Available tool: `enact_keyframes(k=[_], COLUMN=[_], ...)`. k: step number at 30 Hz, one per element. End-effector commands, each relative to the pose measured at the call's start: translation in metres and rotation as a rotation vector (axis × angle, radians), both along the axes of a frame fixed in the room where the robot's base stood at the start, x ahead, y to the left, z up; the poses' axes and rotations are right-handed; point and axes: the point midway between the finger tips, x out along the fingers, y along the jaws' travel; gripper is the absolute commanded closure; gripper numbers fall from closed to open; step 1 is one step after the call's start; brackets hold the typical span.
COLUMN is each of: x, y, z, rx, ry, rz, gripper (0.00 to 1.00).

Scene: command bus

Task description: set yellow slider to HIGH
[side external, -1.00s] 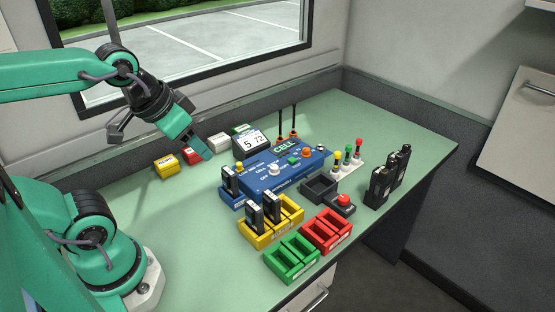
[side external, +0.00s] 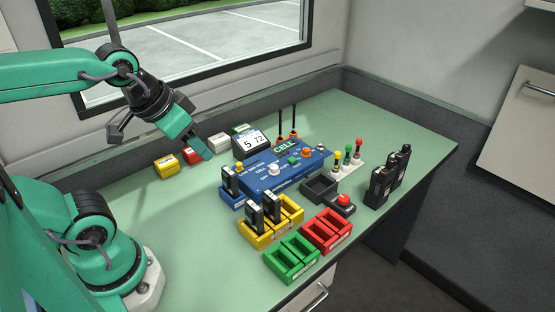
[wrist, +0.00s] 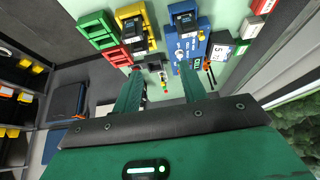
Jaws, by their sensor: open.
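The yellow slider (side external: 337,158) is a small yellow knob on a stem, beside a green one and a red one on a white base (side external: 346,169), to the right of the blue CELL panel. Its exact setting is too small to read. My gripper (side external: 206,155) is in the air to the left of the panel, well apart from the sliders. In the wrist view my gripper (wrist: 160,72) is open and empty. The small slider group shows between and beyond its fingers, with the yellow knob (wrist: 163,76) hard to make out.
The blue panel (side external: 262,184) with knobs and a display stands between my gripper and the sliders. Yellow (side external: 258,239), green (side external: 282,266) and red (side external: 330,243) trays lie in front. Black radios (side external: 381,187) stand right of the sliders. Small blocks line the back left.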

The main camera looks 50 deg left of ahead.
Motion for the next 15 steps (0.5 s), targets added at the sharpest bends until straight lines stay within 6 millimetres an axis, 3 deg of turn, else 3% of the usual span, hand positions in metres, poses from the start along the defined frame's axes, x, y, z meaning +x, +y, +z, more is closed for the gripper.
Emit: enact_keyframes(k=[15], x=[0.0085], y=[0.0036], z=[0.0008], rx=[0.016], ry=[0.028], rz=[-0.015], gripper=[0.62])
